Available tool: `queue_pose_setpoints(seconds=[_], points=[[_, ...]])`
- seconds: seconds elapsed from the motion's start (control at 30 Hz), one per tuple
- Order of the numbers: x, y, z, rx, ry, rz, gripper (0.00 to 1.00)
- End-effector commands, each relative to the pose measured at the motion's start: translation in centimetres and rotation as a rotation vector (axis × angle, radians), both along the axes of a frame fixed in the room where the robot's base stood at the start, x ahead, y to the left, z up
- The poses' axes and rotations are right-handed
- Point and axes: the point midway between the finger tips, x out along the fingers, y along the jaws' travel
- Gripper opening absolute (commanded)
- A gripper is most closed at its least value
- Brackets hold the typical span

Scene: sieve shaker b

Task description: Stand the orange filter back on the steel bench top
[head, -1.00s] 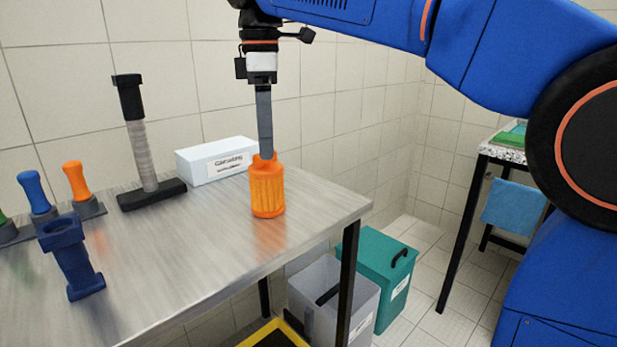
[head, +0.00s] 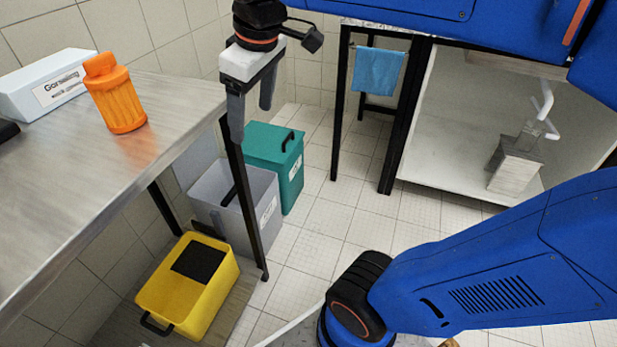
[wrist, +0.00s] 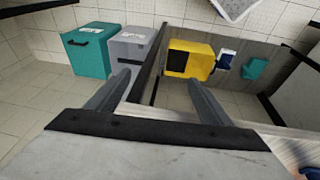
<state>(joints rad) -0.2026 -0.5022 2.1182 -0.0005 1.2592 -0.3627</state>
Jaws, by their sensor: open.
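The orange filter (head: 115,97) stands upright on the steel bench top (head: 60,185), near its right end, beside the white box. Nothing touches it from above. My gripper (head: 252,116) is open and empty. It hangs past the right edge of the bench, clear of the filter, over the floor bins. In the wrist view its two fingers (wrist: 158,98) are spread with nothing between them. I cannot make out the filter in the wrist view.
A white labelled box (head: 45,85) sits behind the filter. Grey (head: 235,200), teal (head: 272,160) and yellow (head: 190,285) bins stand on the floor by the bench. A blue towel (head: 378,70) hangs at the back. The tiled floor (head: 340,215) in the middle is clear.

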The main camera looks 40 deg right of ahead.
Motion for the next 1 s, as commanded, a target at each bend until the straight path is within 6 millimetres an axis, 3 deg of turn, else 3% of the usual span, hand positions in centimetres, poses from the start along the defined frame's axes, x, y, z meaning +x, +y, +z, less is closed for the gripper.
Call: queue_pose_setpoints(seconds=[0.2,0.4,0.6,1.0], points=[[-5.1,-4.0,-7.3,0.067,-0.068,-0.29,0.74],[-8.3,-5.9,-12.4,0.117,-0.116,-0.478,0.74],[-9.3,-6.4,-14.2,0.136,-0.134,-0.542,0.74],[-9.3,-6.4,-14.2,0.136,-0.134,-0.542,0.74]])
